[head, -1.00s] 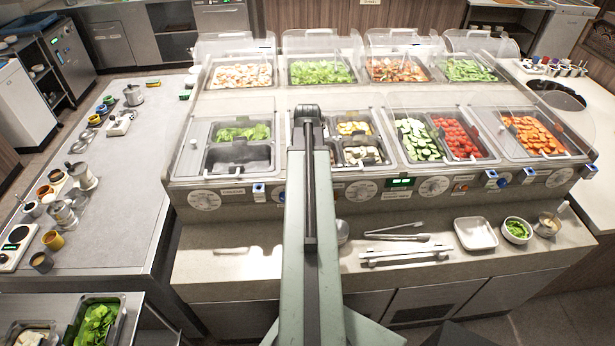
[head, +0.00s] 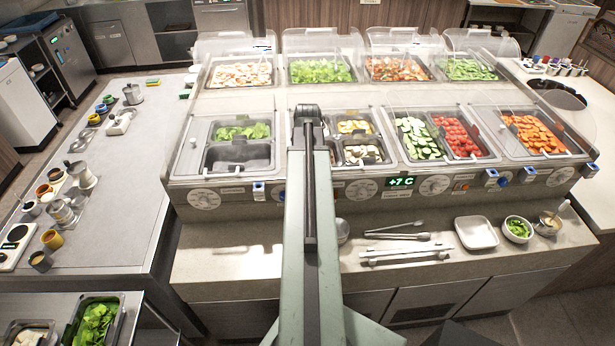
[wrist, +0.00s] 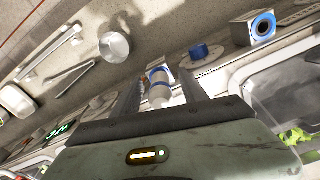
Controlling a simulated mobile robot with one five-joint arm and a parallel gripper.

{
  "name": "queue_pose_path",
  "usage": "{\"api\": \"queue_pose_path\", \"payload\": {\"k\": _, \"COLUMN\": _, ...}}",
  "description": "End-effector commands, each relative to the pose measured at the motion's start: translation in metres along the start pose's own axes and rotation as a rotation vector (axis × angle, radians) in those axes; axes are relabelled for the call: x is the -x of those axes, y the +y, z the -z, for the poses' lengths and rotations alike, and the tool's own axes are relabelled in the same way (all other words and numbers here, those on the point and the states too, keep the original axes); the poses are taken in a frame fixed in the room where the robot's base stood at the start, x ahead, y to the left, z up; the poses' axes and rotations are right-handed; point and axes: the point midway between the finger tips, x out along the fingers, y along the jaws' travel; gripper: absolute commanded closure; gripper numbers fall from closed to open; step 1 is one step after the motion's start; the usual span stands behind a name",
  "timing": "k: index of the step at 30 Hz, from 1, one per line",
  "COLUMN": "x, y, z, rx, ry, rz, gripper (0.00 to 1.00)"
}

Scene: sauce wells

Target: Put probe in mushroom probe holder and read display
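In the wrist view, the white probe handle with a blue band (wrist: 159,91) stands between the two fingers of my gripper (wrist: 158,76). Gaps show on both sides of the handle, so the fingers look open around it. Its far end meets a small pale holder at the counter front; the tip is hidden. In the head view my arm covers the gripper, the probe and that holder. The display (head: 401,182) on the counter front reads "+7 C" in green. Its green digits (wrist: 60,131) also show in the wrist view, too slanted to read.
A holder block with a blue ring (wrist: 263,26) and a blue knob (wrist: 199,51) sit beside my gripper. Tongs (head: 398,236), a white tray (head: 476,232) and a bowl of greens (head: 517,229) lie on the front ledge. Clear covers (head: 310,42) stand over the back food pans.

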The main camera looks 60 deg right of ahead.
Motion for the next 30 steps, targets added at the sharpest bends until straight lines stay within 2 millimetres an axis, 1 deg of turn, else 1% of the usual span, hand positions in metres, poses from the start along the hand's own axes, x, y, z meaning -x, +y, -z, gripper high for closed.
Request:
{"api": "queue_pose_path", "payload": {"k": 5, "x": 0.009, "y": 0.000, "z": 0.000, "rx": 0.000, "ry": 0.000, "rz": 0.000, "gripper": 0.49}}
{"api": "queue_pose_path", "payload": {"k": 8, "x": 0.023, "y": 0.000, "z": 0.000, "rx": 0.000, "ry": 0.000, "rz": 0.000, "gripper": 0.49}}
{"api": "queue_pose_path", "payload": {"k": 15, "x": 0.068, "y": 0.000, "z": 0.000, "rx": 0.000, "ry": 0.000, "rz": 0.000, "gripper": 0.49}}
{"api": "queue_pose_path", "payload": {"k": 18, "x": 0.079, "y": 0.000, "z": 0.000, "rx": 0.000, "ry": 0.000, "rz": 0.000, "gripper": 0.49}}
{"api": "queue_pose_path", "payload": {"k": 20, "x": 0.081, "y": 0.000, "z": 0.000, "rx": 0.000, "ry": 0.000, "rz": 0.000, "gripper": 0.49}}
{"api": "queue_pose_path", "payload": {"k": 30, "x": 0.078, "y": 0.000, "z": 0.000, "rx": 0.000, "ry": 0.000, "rz": 0.000, "gripper": 0.49}}
